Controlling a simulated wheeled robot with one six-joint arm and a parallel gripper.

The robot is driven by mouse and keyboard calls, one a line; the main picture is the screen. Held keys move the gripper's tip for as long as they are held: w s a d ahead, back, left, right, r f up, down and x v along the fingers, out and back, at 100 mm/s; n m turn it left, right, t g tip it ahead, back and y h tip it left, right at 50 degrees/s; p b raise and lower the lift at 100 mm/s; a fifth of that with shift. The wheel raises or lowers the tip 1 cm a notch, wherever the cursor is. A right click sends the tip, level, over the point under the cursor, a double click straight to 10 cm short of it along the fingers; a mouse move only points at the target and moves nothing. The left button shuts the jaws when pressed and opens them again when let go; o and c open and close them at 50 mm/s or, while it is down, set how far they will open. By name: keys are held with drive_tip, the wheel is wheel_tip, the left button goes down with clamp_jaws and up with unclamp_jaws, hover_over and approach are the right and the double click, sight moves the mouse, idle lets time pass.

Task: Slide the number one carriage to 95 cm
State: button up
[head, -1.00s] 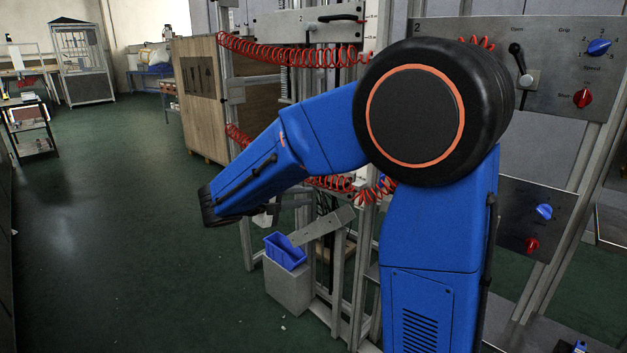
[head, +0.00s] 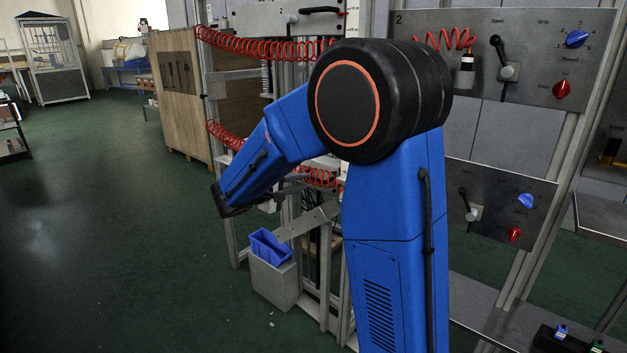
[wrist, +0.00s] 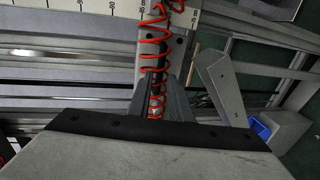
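In the wrist view my gripper's two grey fingers (wrist: 167,95) point at a pale metal plate (wrist: 179,48) with screw holes. A red coiled hose (wrist: 153,45) runs along the plate and down among the fingers. I cannot tell whether the fingers touch or hold anything. A white scale (wrist: 100,6) with black marks runs along the top, cut by the picture edge. Its numbers are too small to read surely. I see no label naming the number one carriage. In the head view my forearm and the frame hide most of my gripper.
A metal panel (head: 545,95) marked 2 carries a lever and blue and red knobs. A lower panel (head: 493,222) has similar controls. A blue bin (head: 268,246) sits on a grey box (head: 272,284) below my forearm. Wooden boards (head: 178,95) stand behind. Floor at left is clear.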

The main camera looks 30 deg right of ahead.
sight(313, 178)
drive_tip(key=x, duration=0.6)
drive_tip(key=shift+w+d, duration=0.1)
drive_tip(key=shift+d, duration=0.25)
clamp_jaws()
